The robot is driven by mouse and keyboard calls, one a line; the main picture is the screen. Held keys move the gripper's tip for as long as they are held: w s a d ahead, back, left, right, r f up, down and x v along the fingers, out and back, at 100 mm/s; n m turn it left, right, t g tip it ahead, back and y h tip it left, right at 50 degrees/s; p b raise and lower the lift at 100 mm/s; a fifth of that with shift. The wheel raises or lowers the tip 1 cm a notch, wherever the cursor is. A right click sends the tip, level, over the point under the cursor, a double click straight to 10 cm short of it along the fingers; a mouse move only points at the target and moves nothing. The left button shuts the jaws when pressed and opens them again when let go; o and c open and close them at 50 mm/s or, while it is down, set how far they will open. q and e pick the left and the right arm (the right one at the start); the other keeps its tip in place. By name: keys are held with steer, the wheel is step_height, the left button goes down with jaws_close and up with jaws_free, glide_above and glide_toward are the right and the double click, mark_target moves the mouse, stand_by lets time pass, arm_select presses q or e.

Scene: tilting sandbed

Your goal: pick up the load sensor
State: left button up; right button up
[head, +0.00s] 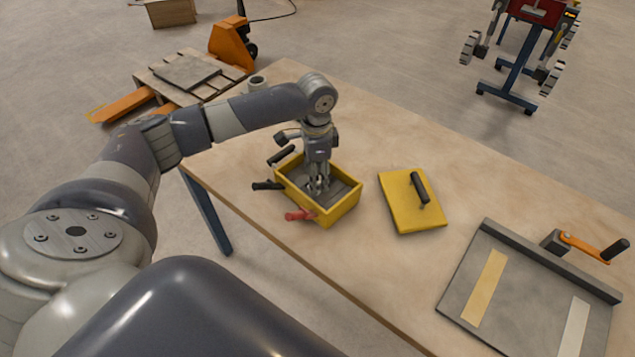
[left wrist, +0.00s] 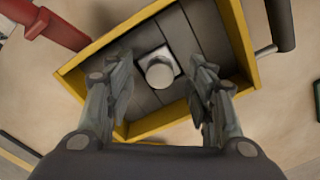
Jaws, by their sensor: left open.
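The load sensor (left wrist: 160,70) is a small pale square plate with a round, light-coloured button. It lies on the grey floor of the yellow box (left wrist: 243,50), which also shows in the head view (head: 340,211). In the head view I cannot clearly make out the sensor behind the fingers. My left gripper (head: 318,186) points down into the box. In the left wrist view its two fingers are apart, one on each side of the sensor, with visible gaps and no contact that I can see. My right gripper is not in view.
Black handles (head: 268,185) and a red handle (head: 300,215) stick out around the box. A yellow lid (head: 404,212) with a black grip lies to its right. A grey tray (head: 525,307) with a crank (head: 583,247) sits further right on the wooden table (head: 440,143).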

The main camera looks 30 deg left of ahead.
arm_select(q)
steer(key=shift+f, duration=0.7)
steer(key=shift+w, duration=0.1)
steer(key=shift+c, duration=1.4)
jaws_close()
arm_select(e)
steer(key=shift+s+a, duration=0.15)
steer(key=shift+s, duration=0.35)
arm_select(q)
steer(key=shift+r, duration=0.1)
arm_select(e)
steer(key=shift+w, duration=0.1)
